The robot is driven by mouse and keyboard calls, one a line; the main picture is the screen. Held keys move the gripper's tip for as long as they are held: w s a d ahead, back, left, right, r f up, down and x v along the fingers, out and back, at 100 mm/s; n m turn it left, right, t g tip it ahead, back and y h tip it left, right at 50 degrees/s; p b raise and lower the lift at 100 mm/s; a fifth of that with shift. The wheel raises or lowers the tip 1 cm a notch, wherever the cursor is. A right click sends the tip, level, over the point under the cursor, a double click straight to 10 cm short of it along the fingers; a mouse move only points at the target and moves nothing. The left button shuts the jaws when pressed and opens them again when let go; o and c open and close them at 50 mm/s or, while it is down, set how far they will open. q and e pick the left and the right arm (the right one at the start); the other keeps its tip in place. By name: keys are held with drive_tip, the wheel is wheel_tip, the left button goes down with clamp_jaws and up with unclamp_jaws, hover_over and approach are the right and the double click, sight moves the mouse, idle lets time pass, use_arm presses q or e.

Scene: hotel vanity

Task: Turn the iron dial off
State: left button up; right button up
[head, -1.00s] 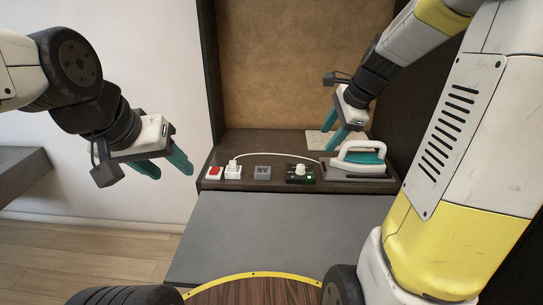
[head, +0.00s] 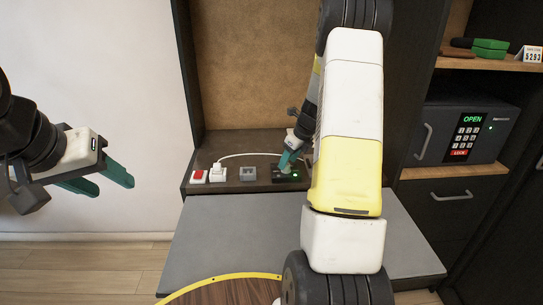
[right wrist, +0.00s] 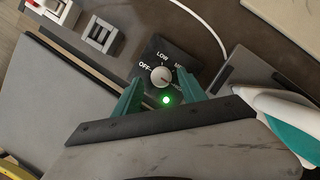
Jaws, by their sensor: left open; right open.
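I cannot tell where the knob points. My right gripper (right wrist: 162,88) is open, with one teal finger on each side of the dial; contact is unclear. In the head view my right gripper (head: 289,160) is over the black dial panel (head: 287,177) and hides the knob. The iron (right wrist: 285,120) shows at the right in the right wrist view. My left gripper (head: 114,186) is open and empty, away at the left.
A red switch (head: 199,176), a white plug (head: 218,172) with its cord and a grey socket (head: 247,174) stand left of the dial. A safe (head: 465,132) reading OPEN sits on the right shelf. The grey surface (head: 230,235) in front is clear.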

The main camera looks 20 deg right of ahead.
drive_tip(key=shift+x, duration=0.85)
clamp_jaws()
